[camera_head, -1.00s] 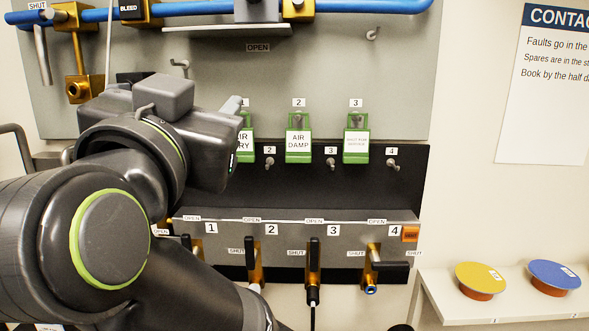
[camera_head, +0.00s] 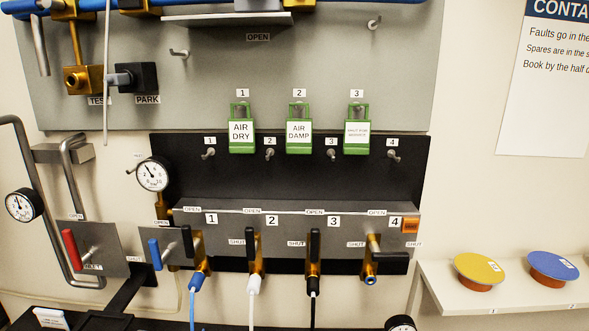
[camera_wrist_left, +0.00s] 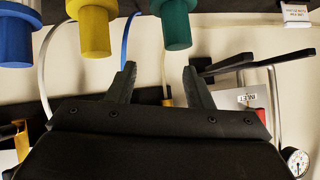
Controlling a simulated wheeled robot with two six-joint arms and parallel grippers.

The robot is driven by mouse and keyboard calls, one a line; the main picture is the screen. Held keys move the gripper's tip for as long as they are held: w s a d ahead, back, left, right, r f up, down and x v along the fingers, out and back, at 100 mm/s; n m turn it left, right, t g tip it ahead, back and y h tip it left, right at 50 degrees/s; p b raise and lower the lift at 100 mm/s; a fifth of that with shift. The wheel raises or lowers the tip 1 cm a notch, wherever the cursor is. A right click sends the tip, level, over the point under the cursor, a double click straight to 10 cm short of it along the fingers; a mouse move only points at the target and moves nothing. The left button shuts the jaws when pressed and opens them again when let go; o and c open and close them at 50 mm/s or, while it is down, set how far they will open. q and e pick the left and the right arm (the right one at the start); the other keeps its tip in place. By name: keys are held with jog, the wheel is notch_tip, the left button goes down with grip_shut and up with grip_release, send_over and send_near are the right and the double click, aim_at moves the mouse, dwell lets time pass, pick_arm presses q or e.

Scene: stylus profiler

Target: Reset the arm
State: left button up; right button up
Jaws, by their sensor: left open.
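My left gripper (camera_wrist_left: 160,82) shows in the left wrist view, with its two fingers apart and nothing between them. Blue, yellow and green cylindrical fittings (camera_wrist_left: 93,28) are at the top of that view, beyond the fingertips. An upside-down INLET plate (camera_wrist_left: 248,98) is to the right of the fingers. No arm can be made out clearly in the head view, and my right gripper shows in neither view.
Red (camera_head: 70,249) and blue (camera_head: 154,254) levers and gauges (camera_head: 153,174) are at left. A shelf (camera_head: 470,300) with yellow and blue lids is at right.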

pick_arm(q)
jog(key=s+a+f+n+g, duration=0.1)
jog(key=s+a+f+g, duration=0.2)
jog(key=s+f, duration=0.75)
jog(key=s+a+f+g, duration=0.35)
jog(key=s+f, duration=0.55)
jog(key=s, duration=0.3)
notch_tip(320, 180, down, 30)
jog(key=s+a+g+b, duration=0.1)
jog(key=g+b, duration=0.1)
jog(key=b, duration=0.2)
jog(key=s+d+f+b, duration=0.1)
jog(key=s+f+b, duration=0.1)
jog(key=s+f, duration=1.3)
notch_tip(320, 180, down, 3)
jog(key=shift+r+g+h+b, duration=0.2)
jog(key=shift+g+h+b, duration=0.2)
jog(key=shift+g, duration=0.05)
